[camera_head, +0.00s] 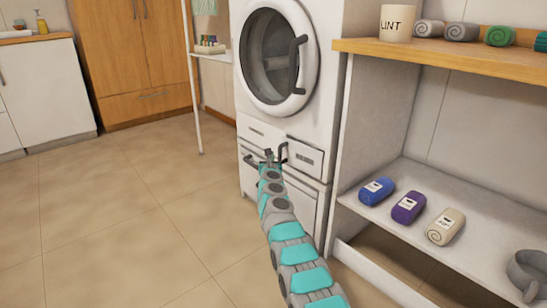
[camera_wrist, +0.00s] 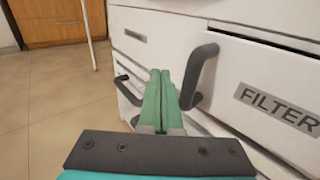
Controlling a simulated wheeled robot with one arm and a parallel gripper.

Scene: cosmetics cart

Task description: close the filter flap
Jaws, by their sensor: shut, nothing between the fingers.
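The filter flap (camera_wrist: 268,92) is a white panel with a grey FILTER label on the front of the white washing machine. It also shows in the head view (camera_head: 305,157), below the round door. A dark gap runs along its top edge, so it looks partly open. Its dark bar handle (camera_wrist: 200,75) is at the flap's left end. My gripper (camera_wrist: 160,74) has its two green fingers together, with nothing between them. In the head view my gripper (camera_head: 269,154) is in front of the machine, just left of the flap handle. I cannot tell whether it touches the handle.
The round door (camera_head: 275,55) is above. Another dark handle (camera_wrist: 128,90) is on the lower front, left of my fingers. A white shelf unit (camera_head: 385,215) with rolled towels stands close on the right. Floor at left is open, apart from a thin white post (camera_head: 192,90).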

